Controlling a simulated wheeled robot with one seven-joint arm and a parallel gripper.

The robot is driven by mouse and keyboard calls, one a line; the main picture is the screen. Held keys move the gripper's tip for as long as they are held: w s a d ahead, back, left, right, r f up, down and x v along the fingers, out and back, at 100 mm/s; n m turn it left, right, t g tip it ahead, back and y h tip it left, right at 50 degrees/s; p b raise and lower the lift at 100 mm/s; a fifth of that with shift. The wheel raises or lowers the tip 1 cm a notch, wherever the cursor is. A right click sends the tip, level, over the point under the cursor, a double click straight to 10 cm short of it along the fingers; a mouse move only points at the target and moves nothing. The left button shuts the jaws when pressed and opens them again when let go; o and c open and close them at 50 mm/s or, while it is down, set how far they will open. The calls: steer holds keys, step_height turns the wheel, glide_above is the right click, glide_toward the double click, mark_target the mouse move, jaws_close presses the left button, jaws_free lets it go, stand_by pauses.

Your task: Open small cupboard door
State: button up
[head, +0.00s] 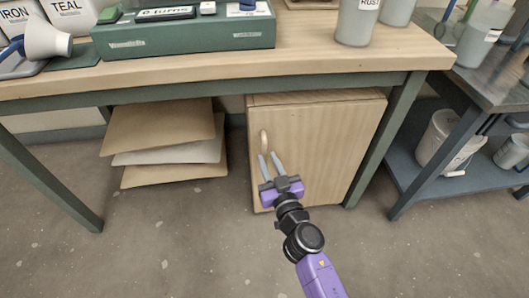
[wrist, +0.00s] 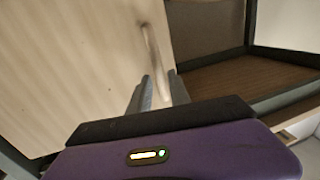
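The small cupboard (head: 330,140) is pale wood and stands under the table. Its door (head: 315,160) looks closed in the head view. The upright wooden handle (head: 264,141) is near the door's upper left edge. My gripper (head: 268,154) is at the handle's lower part, its two grey fingers apart and pointing at the door. In the wrist view, the handle (wrist: 153,55) runs down between the fingertips (wrist: 159,77), with the door (wrist: 75,70) filling the left. I cannot tell whether the fingers touch the handle.
The table edge (head: 200,75) overhangs the cupboard. Stacked boards (head: 165,140) lie to its left, and a green table leg (head: 385,140) stands close on its right. A metal shelf unit with a white bucket (head: 445,140) is farther right. The floor (head: 190,240) in front is clear.

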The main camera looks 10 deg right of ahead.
mark_target(265, 154)
steer(key=shift+w+a, duration=0.2)
steer(key=shift+w, duration=0.8)
steer(key=shift+w+a, duration=0.2)
steer(key=shift+w, duration=0.75)
steer(key=shift+c, duration=0.4)
jaws_close()
